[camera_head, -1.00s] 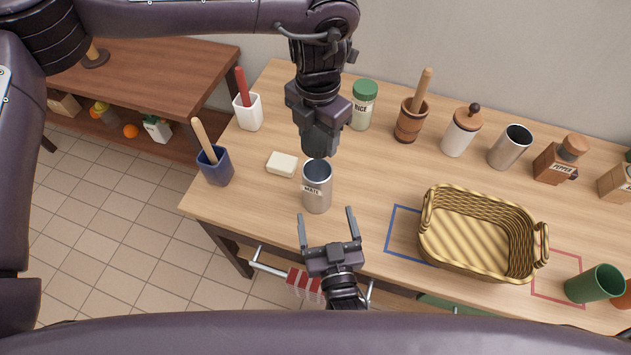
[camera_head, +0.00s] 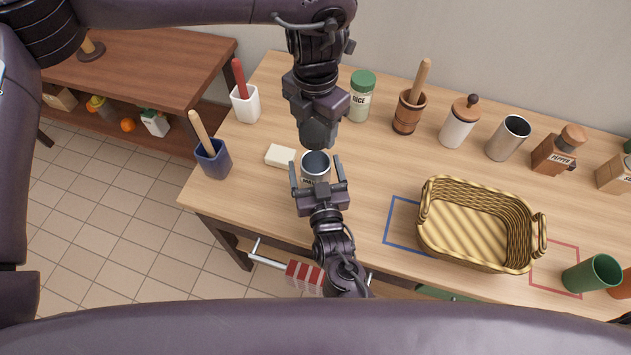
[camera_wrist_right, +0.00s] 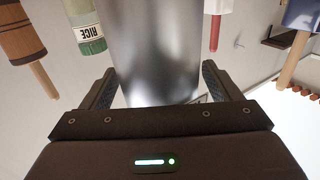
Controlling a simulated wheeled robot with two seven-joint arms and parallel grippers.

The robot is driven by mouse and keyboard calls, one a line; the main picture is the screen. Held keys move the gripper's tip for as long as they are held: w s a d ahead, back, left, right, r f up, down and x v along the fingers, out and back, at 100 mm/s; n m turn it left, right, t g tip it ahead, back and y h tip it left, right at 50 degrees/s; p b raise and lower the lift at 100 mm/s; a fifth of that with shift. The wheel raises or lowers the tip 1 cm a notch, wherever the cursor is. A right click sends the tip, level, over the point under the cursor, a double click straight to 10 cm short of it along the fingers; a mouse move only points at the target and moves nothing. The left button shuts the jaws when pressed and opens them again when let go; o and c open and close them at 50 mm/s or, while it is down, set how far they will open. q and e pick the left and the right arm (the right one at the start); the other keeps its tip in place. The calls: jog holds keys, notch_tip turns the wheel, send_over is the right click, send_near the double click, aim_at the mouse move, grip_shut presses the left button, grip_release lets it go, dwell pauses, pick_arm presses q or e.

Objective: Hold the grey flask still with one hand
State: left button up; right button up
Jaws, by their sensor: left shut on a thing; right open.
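The grey flask (camera_head: 315,166) is a metal cylinder with an open top, upright near the table's front edge. Its label is mostly hidden by my right gripper. My right gripper (camera_head: 315,172) is open, its two fingers on either side of the flask. In the right wrist view the flask (camera_wrist_right: 158,50) stands between the fingers (camera_wrist_right: 158,85), with gaps at both sides. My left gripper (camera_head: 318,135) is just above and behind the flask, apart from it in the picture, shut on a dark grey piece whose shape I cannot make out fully.
A white block (camera_head: 280,156) lies left of the flask. A blue pot (camera_head: 214,160) and a white pot (camera_head: 246,104) stand at the left. The rice jar (camera_head: 360,97) and wooden mortar (camera_head: 407,113) stand behind. A wicker basket (camera_head: 475,255) is at the right.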

pick_arm(q)
jog(key=shift+s, duration=0.1)
pick_arm(e)
jog(key=shift+w+a, duration=0.1)
jog(key=shift+w, duration=0.15)
jog(key=shift+c, duration=0.3)
jog(key=c, duration=1.4)
pick_arm(q)
send_near(316, 152)
jog(key=shift+s+f, duration=1.35)
jog(key=shift+s, duration=0.1)
jog(key=shift+f, duration=0.9)
jog(key=shift+f, duration=0.6)
